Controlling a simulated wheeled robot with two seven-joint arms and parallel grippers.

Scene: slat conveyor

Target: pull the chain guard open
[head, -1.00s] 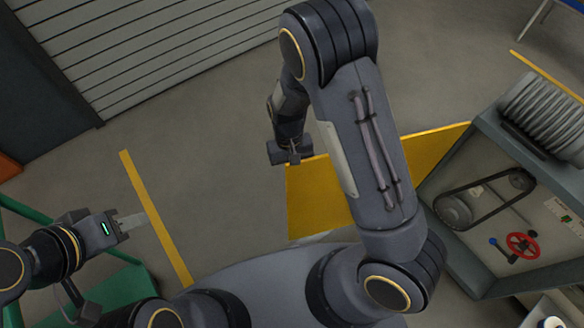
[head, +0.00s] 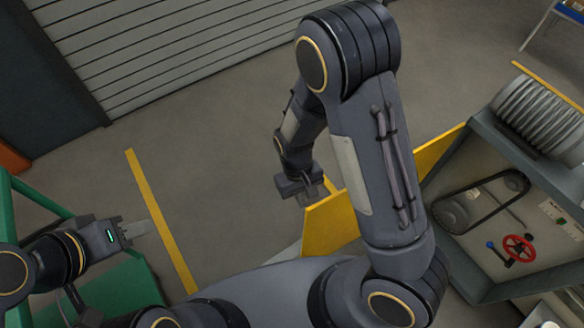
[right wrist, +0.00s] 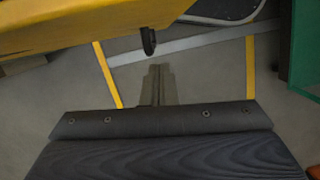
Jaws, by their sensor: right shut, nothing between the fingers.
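The yellow chain guard (head: 330,222) stands swung out from the frame of the conveyor drive, partly hidden behind my right arm. The belt or chain loop (head: 484,204) behind it is uncovered. My right gripper (head: 310,198) is shut and empty beside the guard's outer end. In the right wrist view the guard (right wrist: 75,28) fills the upper left, with a black handle or knob (right wrist: 148,40) at its edge. The shut fingertips (right wrist: 157,70) are just below this black piece; I cannot tell if they touch. My left gripper (head: 138,228) is far left, away from the guard.
A red handwheel (head: 519,248) and a blue-tipped lever (head: 491,245) sit below the loop in the grey frame (head: 455,268). A green frame (head: 125,285) stands at lower left. The floor left of the guard is clear.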

